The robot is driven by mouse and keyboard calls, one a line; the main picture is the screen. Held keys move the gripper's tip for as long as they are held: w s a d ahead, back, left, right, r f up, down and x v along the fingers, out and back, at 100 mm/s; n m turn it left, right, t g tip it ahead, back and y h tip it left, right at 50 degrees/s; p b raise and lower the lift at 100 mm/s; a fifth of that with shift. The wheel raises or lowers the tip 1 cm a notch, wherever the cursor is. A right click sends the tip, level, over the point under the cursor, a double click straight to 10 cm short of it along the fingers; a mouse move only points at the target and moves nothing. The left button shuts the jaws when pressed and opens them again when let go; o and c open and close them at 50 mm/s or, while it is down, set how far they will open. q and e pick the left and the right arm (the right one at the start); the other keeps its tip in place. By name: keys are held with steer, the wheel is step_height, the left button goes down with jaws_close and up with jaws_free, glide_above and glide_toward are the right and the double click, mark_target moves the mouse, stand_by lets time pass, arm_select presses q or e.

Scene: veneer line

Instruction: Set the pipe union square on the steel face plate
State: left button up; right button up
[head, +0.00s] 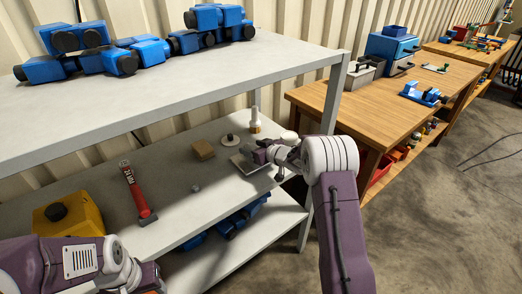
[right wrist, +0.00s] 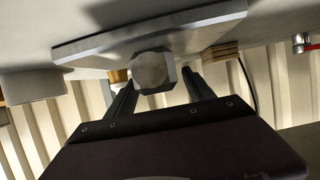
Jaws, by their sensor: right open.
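The steel face plate (head: 247,165) is a flat grey plate on the middle shelf, partly hidden behind my right gripper in the head view. It shows as a pale slab in the right wrist view (right wrist: 110,40). The pipe union (right wrist: 151,72), a grey piece with a faceted, round-ended body, is against the plate in that view. My right gripper (right wrist: 160,80) is open, its fingers on either side of the union with visible gaps. In the head view, my right gripper (head: 256,156) is over the plate and hides the union. My left arm is at the lower left; its fingers are out of view.

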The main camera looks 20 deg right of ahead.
steer(key=v, duration=1)
steer(key=shift+s+r+p, duration=0.1)
steer(key=shift+s+p, duration=0.05)
steer(key=shift+p, duration=0.2)
steer(key=shift+s+d+f+m+h, duration=0.1)
steer(key=shift+s+f+m+h, duration=0.15)
steer(key=shift+h, duration=0.25)
steer(key=s+a+f+m+g+h, duration=0.1)
steer(key=s+a+f+g, duration=0.2)
steer(key=s, duration=0.7)
steer(key=s+a+f+m+g+h, duration=0.1)
steer(key=s+f+g, duration=0.3)
steer(key=s, duration=0.6)
steer(key=s+a+f+m+g+h, duration=0.15)
steer(key=s+g, duration=0.25)
steer(key=s, duration=0.6)
step_height(320, 180, up, 7)
steer(key=p, duration=0.8)
steer(key=shift+w+a+r, duration=0.15)
steer(key=shift+w+a, duration=0.05)
steer(key=shift+a, duration=0.1)
